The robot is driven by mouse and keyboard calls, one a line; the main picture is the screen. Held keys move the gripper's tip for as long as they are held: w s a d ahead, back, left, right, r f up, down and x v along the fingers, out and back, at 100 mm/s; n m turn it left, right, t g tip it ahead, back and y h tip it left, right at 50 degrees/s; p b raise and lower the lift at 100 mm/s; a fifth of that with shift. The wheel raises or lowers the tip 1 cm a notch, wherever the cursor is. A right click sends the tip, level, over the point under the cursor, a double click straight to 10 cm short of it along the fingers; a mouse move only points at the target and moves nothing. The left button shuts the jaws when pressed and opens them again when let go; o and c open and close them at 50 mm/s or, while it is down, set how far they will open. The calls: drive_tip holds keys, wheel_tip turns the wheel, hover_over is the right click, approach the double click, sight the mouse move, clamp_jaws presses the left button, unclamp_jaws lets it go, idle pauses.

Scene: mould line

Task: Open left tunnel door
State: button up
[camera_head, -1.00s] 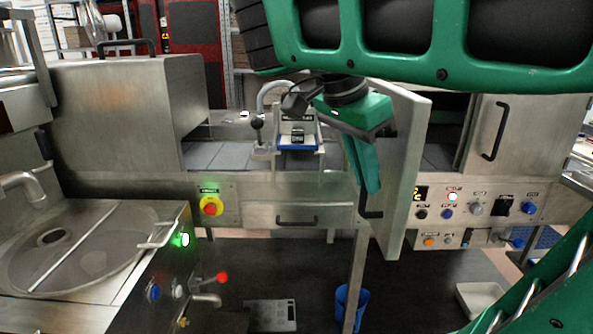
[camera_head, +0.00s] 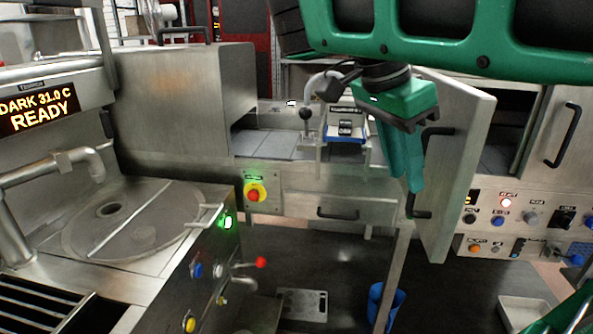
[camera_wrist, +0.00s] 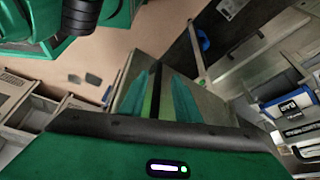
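The left tunnel door (camera_head: 462,165) is a steel panel swung out toward me, seen at a steep angle. Its face with a black bar handle (camera_head: 422,214) is turned to the left. My gripper (camera_head: 413,188) hangs with its green fingers pointing down, just left of the handle and overlapping its middle in the head view. In the wrist view, my fingers (camera_wrist: 165,74) are apart, with a dark strip and the steel panel (camera_wrist: 210,112) showing between and beyond them. I see no clear grip on the handle.
A second tunnel door (camera_head: 540,130) with a black handle is at the right, above a control panel (camera_head: 515,225). A blue bin (camera_head: 393,300) is on the floor below the door.

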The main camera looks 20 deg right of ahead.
drive_tip(key=a, duration=0.9)
drive_tip(key=shift+a, duration=0.35)
drive_tip(key=shift+w, duration=0.1)
